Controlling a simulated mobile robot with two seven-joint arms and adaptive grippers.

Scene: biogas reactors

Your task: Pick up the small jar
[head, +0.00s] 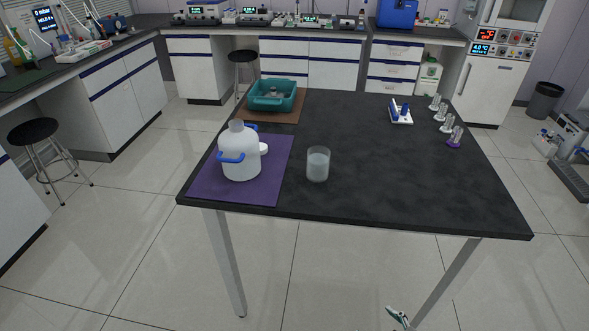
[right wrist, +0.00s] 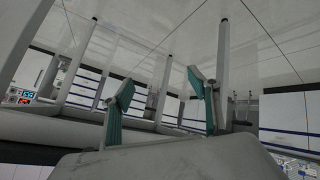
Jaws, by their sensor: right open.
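A small translucent jar (head: 318,164) stands upright on the dark table (head: 400,180), just right of the purple mat (head: 270,187). It looks partly filled with something pale. My right gripper (head: 397,317) shows small at the bottom edge of the head view, low in front of the table, well apart from the jar. In the right wrist view the right gripper (right wrist: 163,88) has its two teal-padded fingers spread with nothing between them. The jar is not visible in that view. My left gripper is not in view.
A white jug (head: 240,160) with blue handles stands on the purple mat, with a white cap (head: 263,148) beside it. A teal tub (head: 273,95) sits on a brown mat (head: 280,117) behind. A blue-and-white rack (head: 400,118) and several small weight-like pieces (head: 447,123) stand at right. Mid-table is clear.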

